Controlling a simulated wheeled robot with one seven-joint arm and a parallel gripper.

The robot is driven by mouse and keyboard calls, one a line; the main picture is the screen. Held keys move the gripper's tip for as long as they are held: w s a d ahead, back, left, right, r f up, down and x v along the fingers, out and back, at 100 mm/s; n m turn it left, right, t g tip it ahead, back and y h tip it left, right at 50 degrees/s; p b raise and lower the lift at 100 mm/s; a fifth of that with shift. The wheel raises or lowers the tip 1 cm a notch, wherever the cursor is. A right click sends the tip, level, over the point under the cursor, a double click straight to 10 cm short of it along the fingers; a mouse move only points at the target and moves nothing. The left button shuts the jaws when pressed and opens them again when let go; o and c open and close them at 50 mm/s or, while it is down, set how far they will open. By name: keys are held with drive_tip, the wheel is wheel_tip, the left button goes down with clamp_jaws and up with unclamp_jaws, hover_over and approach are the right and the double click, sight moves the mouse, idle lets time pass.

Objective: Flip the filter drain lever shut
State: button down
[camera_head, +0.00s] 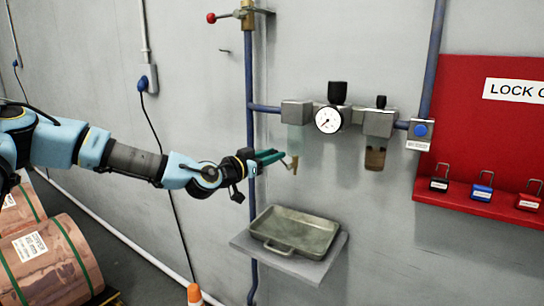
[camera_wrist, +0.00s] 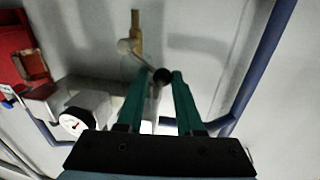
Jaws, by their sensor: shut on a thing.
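The filter bowl (camera_head: 296,138) hangs under the left metal block of the air unit. A small brass drain (camera_head: 294,165) shows below it in the head view; the brass part is clearer in the wrist view (camera_wrist: 136,28). There, a thin lever runs from a pale round hub (camera_wrist: 126,46) to a black knob (camera_wrist: 162,77). My gripper (camera_head: 280,156) reaches in from the left, just under the bowl. In the wrist view its teal fingers (camera_wrist: 158,78) are closed on the black knob from both sides. The lever is hidden by the fingers in the head view.
A metal tray (camera_head: 316,240) stands on a wall shelf below the drain. A pressure gauge (camera_head: 328,120) and a second bowl (camera_head: 375,158) are to the right. A blue vertical pipe (camera_head: 250,75) runs behind my gripper. A red lockout board (camera_head: 480,95) is at far right.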

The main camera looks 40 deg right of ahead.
drive_tip(key=shift+f+b, duration=0.3)
drive_tip(key=shift+w+a+f+n+t+h+b, duration=0.15)
drive_tip(key=shift+f+n+b, duration=0.4)
drive_tip(key=shift+n+b, duration=0.85)
drive_tip(key=shift+w+f+n+t+h+b, duration=0.1)
drive_tip(key=shift+f+n+b, duration=0.5)
drive_tip(key=shift+n+b, duration=0.75)
drive_tip(key=shift+w+a+f+n+t+h+b, duration=0.15)
drive_tip(key=shift+f+n+b, duration=0.6)
drive_tip(key=shift+b, duration=1.1)
drive_tip(key=shift+d+r+n, duration=0.1)
drive_tip(key=shift+r+n, duration=0.05)
drive_tip(key=shift+n, duration=0.15)
drive_tip(key=c, duration=0.6)
unclamp_jaws()
drive_tip(key=shift+r, duration=0.1)
drive_tip(key=shift+r, duration=0.1)
